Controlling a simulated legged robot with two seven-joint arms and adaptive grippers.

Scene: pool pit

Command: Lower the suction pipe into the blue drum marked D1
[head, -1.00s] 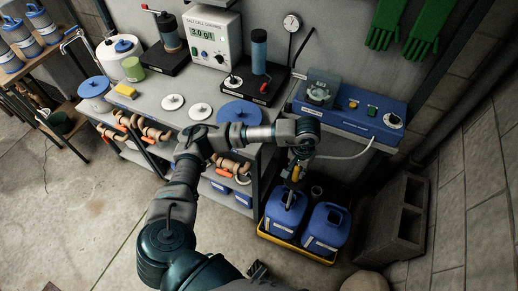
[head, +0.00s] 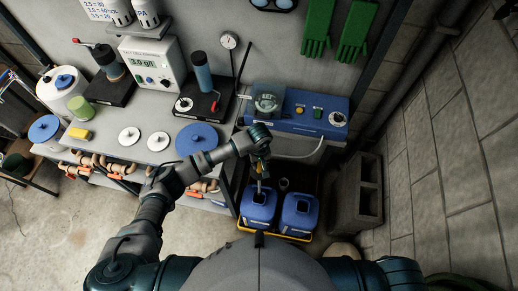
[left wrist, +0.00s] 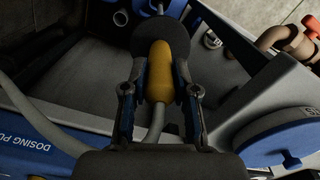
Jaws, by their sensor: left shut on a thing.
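Two blue drums stand side by side, a left drum (head: 256,214) and a right drum (head: 299,219). Their labels are too small to read, so I cannot tell which is D1. My left gripper (head: 263,163) is above the left drum, shut on the yellow grip of the suction pipe (left wrist: 160,75). The pipe's lower part (head: 260,187) points down at the left drum's top; I cannot tell if its end is inside the opening. In the left wrist view the fingers straddle the grip, and a dark round part hides what is below. My right gripper is not in view.
The drums stand in a yellow tray (head: 244,230). A grey concrete block (head: 357,200) is to their right. The blue dosing pump (head: 295,115), with its pale hose (head: 318,152), is behind. The bench (head: 170,110) with several lids is to the left.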

